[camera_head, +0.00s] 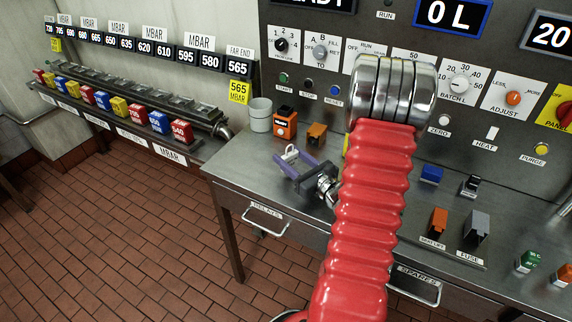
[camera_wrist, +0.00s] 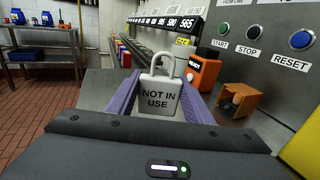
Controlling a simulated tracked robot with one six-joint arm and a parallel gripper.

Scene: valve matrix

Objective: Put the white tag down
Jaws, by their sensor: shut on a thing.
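The white tag (camera_wrist: 159,98) is shaped like a padlock and reads "NOT IN USE". It sits upright between the purple fingers of my gripper (camera_wrist: 160,104) in the wrist view. In the head view the white tag (camera_head: 291,152) shows small, with its shackle up, at my gripper (camera_head: 294,165). My gripper is shut on it, above the left part of the steel bench (camera_head: 236,165). I cannot tell whether the tag touches the bench top.
The bench's left edge is close. A long rack of coloured blocks (camera_head: 102,99) runs along the left wall.

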